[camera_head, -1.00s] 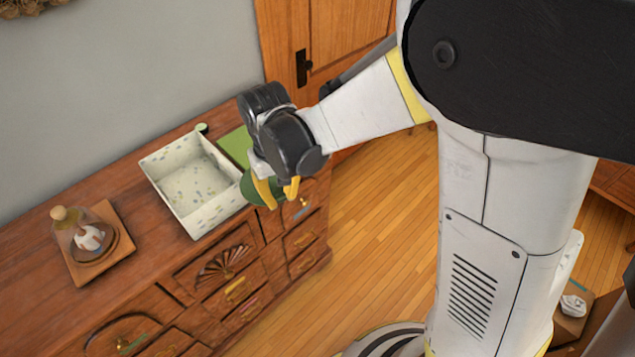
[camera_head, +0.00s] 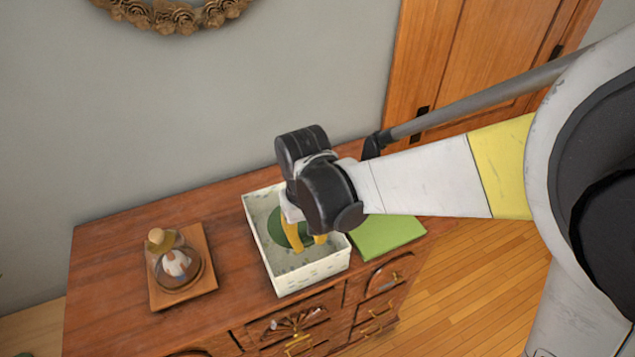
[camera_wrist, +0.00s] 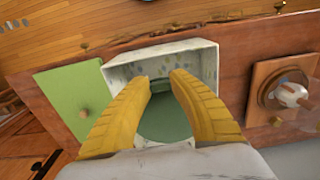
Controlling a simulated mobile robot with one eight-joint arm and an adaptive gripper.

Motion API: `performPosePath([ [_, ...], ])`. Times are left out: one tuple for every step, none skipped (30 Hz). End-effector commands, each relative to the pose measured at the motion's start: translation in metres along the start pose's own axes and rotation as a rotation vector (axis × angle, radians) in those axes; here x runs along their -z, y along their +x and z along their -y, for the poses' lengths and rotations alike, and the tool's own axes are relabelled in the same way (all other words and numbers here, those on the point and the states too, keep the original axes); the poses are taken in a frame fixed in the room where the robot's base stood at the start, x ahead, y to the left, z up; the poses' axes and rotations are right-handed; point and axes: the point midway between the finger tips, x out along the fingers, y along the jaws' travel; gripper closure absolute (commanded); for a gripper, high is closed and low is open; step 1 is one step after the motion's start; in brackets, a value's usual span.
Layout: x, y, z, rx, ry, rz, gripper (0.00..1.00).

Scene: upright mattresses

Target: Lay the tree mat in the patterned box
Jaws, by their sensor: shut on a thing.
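The tree mat is a dark green round piece (camera_head: 284,228), partly hidden by my gripper in the head view. It also shows between my fingers in the wrist view (camera_wrist: 165,118). My gripper (camera_head: 308,245) has yellow fingers and is shut on the mat, over the patterned box. The patterned box (camera_head: 313,276) is white with small spots and an open top, standing on the wooden dresser. In the wrist view its wall (camera_wrist: 205,62) rises beyond my fingers. Whether the mat touches the box floor I cannot tell.
A flat green square (camera_head: 388,236) lies right of the box on the dresser (camera_head: 110,260). A glass dome with a knob (camera_head: 175,265) stands on a wooden board to the left. A wall is behind, and a wooden door is at the back right.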

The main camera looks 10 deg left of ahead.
Motion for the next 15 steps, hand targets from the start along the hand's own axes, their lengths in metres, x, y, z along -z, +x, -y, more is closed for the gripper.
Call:
performPosePath([
  [0.0,0.005,0.0,0.0,0.0,0.0,1.0],
  [0.0,0.007,0.0,0.0,0.0,0.0,1.0],
  [0.0,0.011,0.0,0.0,0.0,0.0,1.0],
  [0.0,0.015,0.0,0.0,0.0,0.0,1.0],
  [0.0,0.018,0.0,0.0,0.0,0.0,1.0],
  [0.0,0.023,0.0,0.0,0.0,0.0,1.0],
  [0.0,0.026,0.0,0.0,0.0,0.0,1.0],
  [0.0,0.029,0.0,0.0,0.0,0.0,1.0],
  [0.0,0.034,0.0,0.0,0.0,0.0,1.0],
  [0.0,0.037,0.0,0.0,0.0,0.0,1.0],
  [0.0,0.041,0.0,0.0,0.0,0.0,1.0],
  [0.0,0.045,0.0,0.0,0.0,0.0,1.0],
  [0.0,0.048,0.0,0.0,0.0,0.0,1.0],
  [0.0,0.052,0.0,0.0,0.0,0.0,1.0],
  [0.0,0.056,0.0,0.0,0.0,0.0,1.0],
])
